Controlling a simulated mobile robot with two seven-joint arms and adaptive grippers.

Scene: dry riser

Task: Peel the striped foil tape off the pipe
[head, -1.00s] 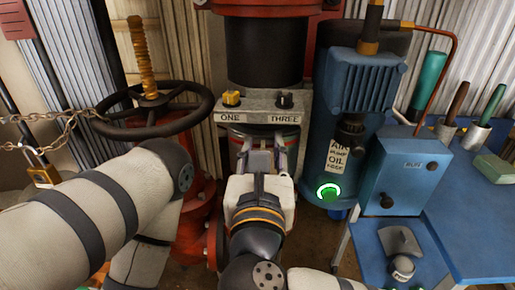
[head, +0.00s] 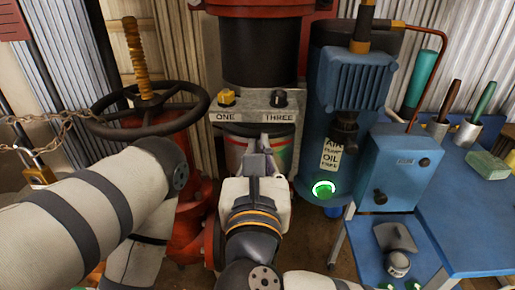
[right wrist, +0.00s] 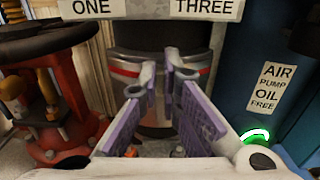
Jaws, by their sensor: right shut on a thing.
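The pipe (right wrist: 155,38) runs down below the grey block labelled ONE and THREE. The striped foil tape (right wrist: 125,72) wraps around it as a shiny silver, red and dark band; it also shows in the head view (head: 282,152) on either side of my gripper. My right gripper (head: 259,152) is at the front of the band. In the right wrist view its two purple-padded fingers (right wrist: 162,75) point at the pipe, shut on the tape at its front. What lies between the tips is too small to make out. My left arm comes in from the left; its gripper is out of view.
A red valve with a dark handwheel (head: 150,118) stands left of the pipe. A blue pump (head: 350,85) with a glowing green button (head: 324,189) stands close on the right. Beyond it are a blue box (head: 398,168) and a blue table (head: 465,215).

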